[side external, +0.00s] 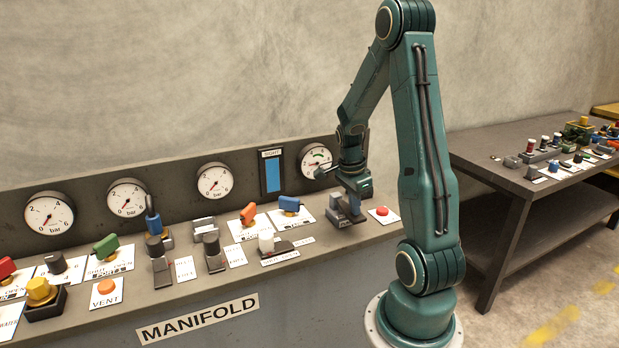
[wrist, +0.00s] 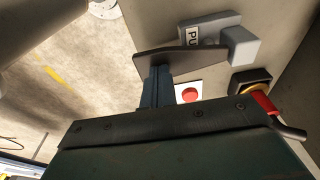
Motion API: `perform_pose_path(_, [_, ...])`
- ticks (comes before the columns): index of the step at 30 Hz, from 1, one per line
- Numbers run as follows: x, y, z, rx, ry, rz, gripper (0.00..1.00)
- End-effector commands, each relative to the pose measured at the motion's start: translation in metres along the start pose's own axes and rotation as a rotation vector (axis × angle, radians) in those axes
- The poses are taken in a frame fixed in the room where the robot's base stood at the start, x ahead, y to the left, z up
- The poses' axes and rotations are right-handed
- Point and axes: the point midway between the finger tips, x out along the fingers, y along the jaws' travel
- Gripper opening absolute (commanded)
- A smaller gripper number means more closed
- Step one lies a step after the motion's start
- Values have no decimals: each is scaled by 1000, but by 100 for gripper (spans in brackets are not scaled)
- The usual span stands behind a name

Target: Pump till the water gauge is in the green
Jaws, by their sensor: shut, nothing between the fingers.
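My gripper (side external: 354,207) is shut and empty, pointing down at the right end of the manifold bench. It is at the grey pump block (side external: 334,212); I cannot tell whether it touches.
A red button (side external: 382,211) is just right of my gripper. A blue sight window (side external: 273,174) and several other gauges (side external: 214,182) line the panel. Orange (side external: 248,213) and blue (side external: 289,203) handles stand to the left. A second bench (side external: 480,160) stands at right.

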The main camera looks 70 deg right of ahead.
Motion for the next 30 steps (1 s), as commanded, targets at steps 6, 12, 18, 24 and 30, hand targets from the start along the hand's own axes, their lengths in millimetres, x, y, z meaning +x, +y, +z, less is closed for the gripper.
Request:
perform_pose_path(6, [3,0,0,0,0,1,0])
perform_pose_path(12, [-7,0,-1,0,0,1,0])
perform_pose_path(18, [-24,0,-4,0,-1,0,0])
perform_pose_path(24, [-41,0,-6,0,0,0,0])
perform_pose_path(30, [-58,0,-9,0,1,0,0])
